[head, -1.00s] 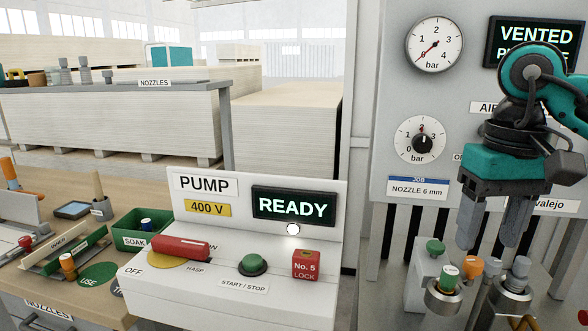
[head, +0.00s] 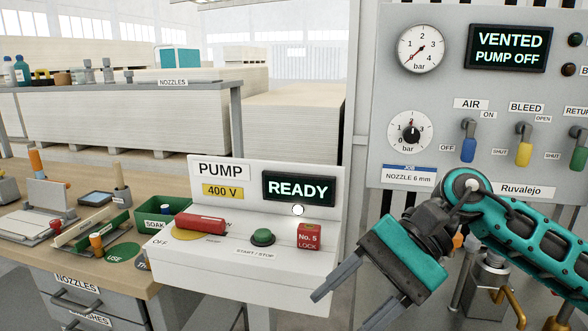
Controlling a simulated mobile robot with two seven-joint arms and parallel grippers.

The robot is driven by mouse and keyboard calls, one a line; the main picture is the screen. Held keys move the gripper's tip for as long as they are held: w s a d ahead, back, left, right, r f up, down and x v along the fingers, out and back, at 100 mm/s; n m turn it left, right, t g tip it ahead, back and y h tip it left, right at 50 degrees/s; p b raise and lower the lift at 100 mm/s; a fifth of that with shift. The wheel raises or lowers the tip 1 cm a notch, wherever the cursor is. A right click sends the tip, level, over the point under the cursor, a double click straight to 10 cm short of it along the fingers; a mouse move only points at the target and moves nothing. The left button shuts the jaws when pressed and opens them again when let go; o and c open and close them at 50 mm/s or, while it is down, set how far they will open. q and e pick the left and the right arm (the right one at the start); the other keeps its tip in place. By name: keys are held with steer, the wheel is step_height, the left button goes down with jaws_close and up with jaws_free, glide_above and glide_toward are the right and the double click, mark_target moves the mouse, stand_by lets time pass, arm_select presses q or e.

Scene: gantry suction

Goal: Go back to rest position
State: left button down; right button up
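My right gripper (head: 350,305) is in the lower right of the head view, on its teal arm. Its two grey fingers point down and to the left, spread apart, with nothing between them. It is in front of and to the right of the pump box (head: 215,262), apart from its controls. My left gripper is not in view. The pump display (head: 298,188) reads READY. The panel display (head: 507,48) reads VENTED, PUMP OFF.
The pump box carries a red handle (head: 200,223), a green button (head: 262,237) and a red No. 5 lock (head: 310,237). Blue (head: 468,148) and yellow (head: 524,152) levers are on the panel. A wooden bench (head: 135,278) with a green soak tray (head: 152,222) is at left. My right arm covers much of the nozzle fittings.

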steer(key=a+r+m+t+y, duration=0.25)
steer(key=a+m+y, duration=0.35)
steer(key=m+y, duration=0.65)
steer(key=w+d+f+m+t+h, duration=0.3)
steer(key=f+m+t, duration=0.2)
steer(key=m+t, duration=0.65)
steer(key=w+d+f+m+t+h, duration=0.35)
steer(key=m+t, duration=0.25)
steer(key=m, duration=1.1)
steer(key=s+d+f+m+h, duration=0.1)
steer(key=d+f+m+h, duration=0.2)
steer(key=f+m+h, duration=0.35)
steer(key=s+d+f+m+h, duration=0.2)
steer(key=d+f+m+h, duration=0.15)
steer(key=f+m, duration=0.6)
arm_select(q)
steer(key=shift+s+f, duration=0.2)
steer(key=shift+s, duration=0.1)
arm_select(e)
steer(key=s+d+f+m+g+h, duration=0.2)
steer(key=s+f+m, duration=0.1)
steer(key=s+f, duration=0.2)
steer(key=s+d+f+m+g+h, duration=0.2)
steer(key=s+f+m, duration=0.2)
steer(key=f, duration=0.3)
steer(key=shift+s+f+g, duration=0.35)
steer(key=shift+s+g, duration=0.05)
steer(key=shift+s, duration=0.3)
